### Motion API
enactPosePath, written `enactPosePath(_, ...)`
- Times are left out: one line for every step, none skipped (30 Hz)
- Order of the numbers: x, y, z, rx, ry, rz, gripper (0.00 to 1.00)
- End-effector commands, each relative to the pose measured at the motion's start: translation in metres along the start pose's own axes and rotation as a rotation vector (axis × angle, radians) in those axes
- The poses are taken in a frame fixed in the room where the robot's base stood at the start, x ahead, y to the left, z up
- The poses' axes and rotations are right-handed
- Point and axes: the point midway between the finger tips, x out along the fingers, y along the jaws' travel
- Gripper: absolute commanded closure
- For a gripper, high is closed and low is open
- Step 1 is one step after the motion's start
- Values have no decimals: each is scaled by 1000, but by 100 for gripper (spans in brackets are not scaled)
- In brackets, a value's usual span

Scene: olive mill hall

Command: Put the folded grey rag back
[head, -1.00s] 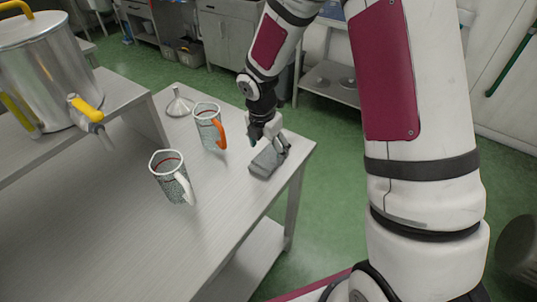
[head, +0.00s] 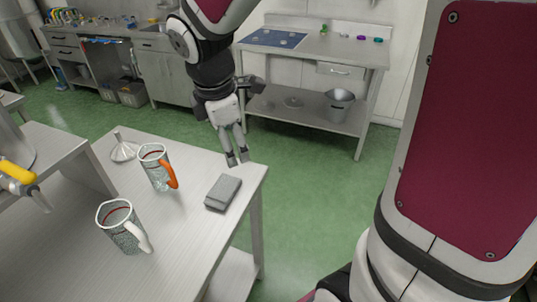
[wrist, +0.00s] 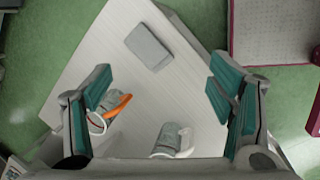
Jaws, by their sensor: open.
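The folded grey rag (head: 223,192) lies flat on the table near its right edge in the head view. It also shows in the wrist view (wrist: 148,46), beyond the fingertips and apart from them. My gripper (head: 238,160) is open and empty, pointing down above the far right corner of the table. In the wrist view my gripper (wrist: 156,90) has its two teal-padded fingers spread wide with nothing between them touching.
A mug with an orange handle (head: 157,170) and one with a white handle (head: 121,228) stand left of the rag. A funnel (head: 124,150) is at the back. Across the green floor stands a bench (head: 318,52) with a blue mat (head: 275,38) and a bucket (head: 338,104) below.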

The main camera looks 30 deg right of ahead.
Motion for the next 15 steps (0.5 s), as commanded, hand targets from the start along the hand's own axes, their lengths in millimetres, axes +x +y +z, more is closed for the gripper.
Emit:
enactPosePath(-18,-11,6,116,5,25,24)
enactPosePath(-27,-17,10,187,10,36,24)
enactPosePath(-37,-26,14,285,19,46,24)
enactPosePath(-45,-34,17,357,27,55,24)
enactPosePath(-52,-40,20,428,39,63,24)
enactPosePath(-61,-51,23,525,53,72,24)
enactPosePath(-67,-58,26,598,67,77,24)
enactPosePath(-73,-66,28,669,82,82,24)
enactPosePath(-80,-76,30,765,105,88,24)
enactPosePath(-85,-84,32,834,122,89,24)
enactPosePath(-90,-92,33,903,140,90,24)
enactPosePath(-95,-102,35,990,166,89,24)
enactPosePath(-98,-109,36,1052,185,87,24)
enactPosePath(-101,-116,37,1109,203,82,24)
enactPosePath(-104,-124,37,1178,226,76,24)
